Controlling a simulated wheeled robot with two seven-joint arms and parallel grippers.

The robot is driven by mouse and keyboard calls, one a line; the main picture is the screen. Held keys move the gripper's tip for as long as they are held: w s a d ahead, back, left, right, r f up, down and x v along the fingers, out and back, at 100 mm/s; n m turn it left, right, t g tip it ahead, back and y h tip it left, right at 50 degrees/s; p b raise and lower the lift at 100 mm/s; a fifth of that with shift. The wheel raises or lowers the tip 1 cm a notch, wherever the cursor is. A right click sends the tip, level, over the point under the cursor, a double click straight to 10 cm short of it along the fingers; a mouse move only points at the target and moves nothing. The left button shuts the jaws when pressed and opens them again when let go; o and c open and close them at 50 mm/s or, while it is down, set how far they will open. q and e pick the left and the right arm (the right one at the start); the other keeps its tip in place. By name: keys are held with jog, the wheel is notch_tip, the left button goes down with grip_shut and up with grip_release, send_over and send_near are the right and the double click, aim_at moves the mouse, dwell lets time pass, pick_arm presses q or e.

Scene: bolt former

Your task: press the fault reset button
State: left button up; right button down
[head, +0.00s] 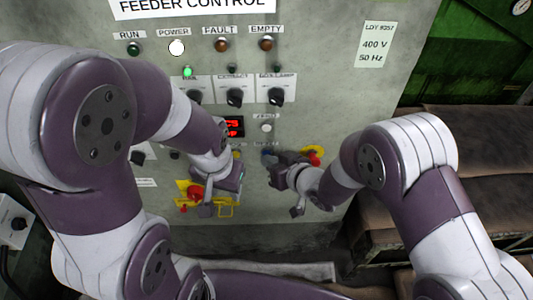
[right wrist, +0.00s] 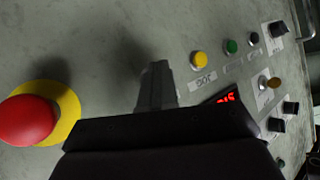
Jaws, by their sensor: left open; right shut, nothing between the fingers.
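I cannot read a fault reset label in either view. In the right wrist view a yellow button (right wrist: 199,59) with a small label sits on the grey panel, beside a green button (right wrist: 231,46). My right gripper (head: 268,160) is close to the panel, below a pale round button (head: 267,128). In the right wrist view its shut, empty fingers (right wrist: 157,85) show between the yellow button and a red mushroom button (right wrist: 27,120). Contact with the panel cannot be told. My left gripper (head: 222,200) is open in front of the lower panel, near a red knob (head: 195,192).
The feeder control panel (head: 325,60) carries lamps, black rotary switches (head: 235,97) and a red display (head: 234,127). A red and yellow control (head: 313,155) sits just right of my right gripper. A brown padded surface (head: 470,140) lies at the right.

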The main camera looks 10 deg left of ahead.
jog(key=shift+s+d, duration=0.25)
jog(key=shift+s, duration=0.5)
jog(key=s, duration=0.2)
jog(key=s+d+p, duration=0.1)
jog(key=s, duration=0.1)
jog(key=shift+s+d, duration=0.15)
jog(key=shift+s, duration=0.25)
dwell(0.5)
